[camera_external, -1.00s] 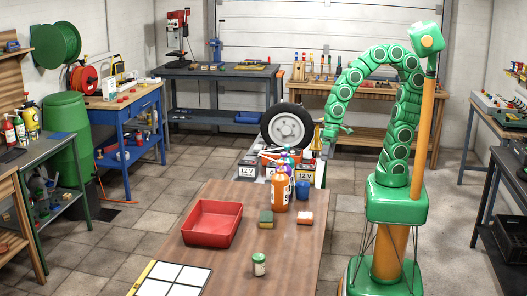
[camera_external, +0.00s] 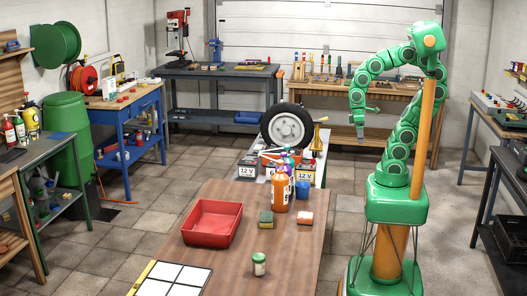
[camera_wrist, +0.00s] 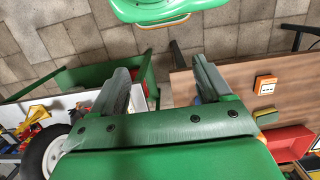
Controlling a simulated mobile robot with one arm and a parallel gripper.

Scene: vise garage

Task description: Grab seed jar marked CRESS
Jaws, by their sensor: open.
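A small jar (camera_external: 259,264) with a pale label and a green lid stands upright near the front of the brown table (camera_external: 230,262). Its label is too small to read, so I cannot confirm CRESS. I do not make it out in the wrist view. My gripper (camera_external: 360,134) hangs pointing down in the air, beyond the table's right side and well away from the jar. In the wrist view my gripper (camera_wrist: 160,68) has its two fingers spread wide, with nothing held between them.
A red tray (camera_external: 212,222), a green-yellow sponge (camera_external: 266,218), an orange-white block (camera_external: 305,217) and an orange bottle (camera_external: 279,192) stand on the table. A white grid board (camera_external: 172,281) lies at its front left. The table around the jar is clear.

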